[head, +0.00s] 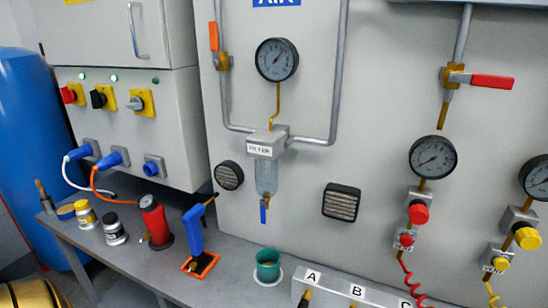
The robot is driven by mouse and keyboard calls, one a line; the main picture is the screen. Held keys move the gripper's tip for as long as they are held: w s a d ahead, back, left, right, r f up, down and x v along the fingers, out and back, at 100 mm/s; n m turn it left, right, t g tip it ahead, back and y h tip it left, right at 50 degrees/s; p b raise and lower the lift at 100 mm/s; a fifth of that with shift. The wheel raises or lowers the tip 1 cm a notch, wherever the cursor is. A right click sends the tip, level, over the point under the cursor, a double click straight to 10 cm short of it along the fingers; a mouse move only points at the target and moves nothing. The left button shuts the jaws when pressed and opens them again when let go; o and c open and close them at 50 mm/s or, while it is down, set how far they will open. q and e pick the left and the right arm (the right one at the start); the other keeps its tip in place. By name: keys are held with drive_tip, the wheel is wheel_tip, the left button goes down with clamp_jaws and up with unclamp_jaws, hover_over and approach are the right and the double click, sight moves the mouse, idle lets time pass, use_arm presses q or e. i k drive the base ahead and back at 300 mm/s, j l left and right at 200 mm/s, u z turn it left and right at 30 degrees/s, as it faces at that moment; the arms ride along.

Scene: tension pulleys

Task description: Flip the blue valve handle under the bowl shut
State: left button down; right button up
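The small blue valve handle (263,214) sits under the clear filter bowl (266,178) on the grey wall panel. The handle points straight down, in line with the bowl. The bowl hangs below a grey block labelled FILTER (265,145). Neither of my grippers shows in the head view, and nothing touches the handle.
Below the handle, a green cup (268,266) stands on the grey bench (225,267). A blue upright tool (193,228) stands in an orange-rimmed holder at left. Black vents (229,176) and (341,202) flank the bowl. The space before the handle is clear.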

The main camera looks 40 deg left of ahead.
sight(262, 203)
drive_tip(key=u, duration=1.3)
